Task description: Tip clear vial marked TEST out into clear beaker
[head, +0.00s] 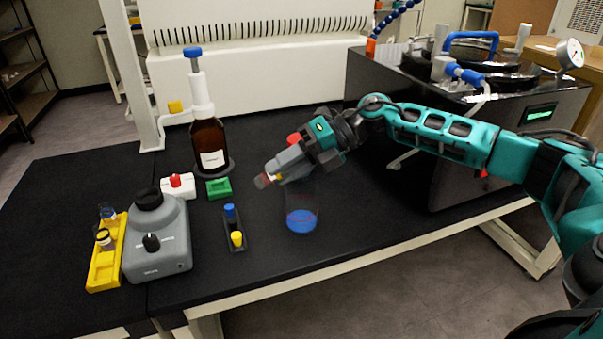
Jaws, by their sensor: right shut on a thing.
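My right gripper (275,172) comes in from the right and is shut on a small clear vial (262,181). The vial is tilted well over, and its mark is too small to read. It is held above and to the left of the clear beaker (301,221), which stands on the black bench with blue content in its bottom. I cannot tell whether anything is running out of the vial. My left gripper is not in view.
A yellow rack (104,268) with vials and a grey mixer (158,240) stand at the left. A dark holder (233,234) with blue and yellow caps is left of the beaker. Behind are a green block (219,188) and a brown bottle (209,148). The black freeze dryer (440,140) stands at the right.

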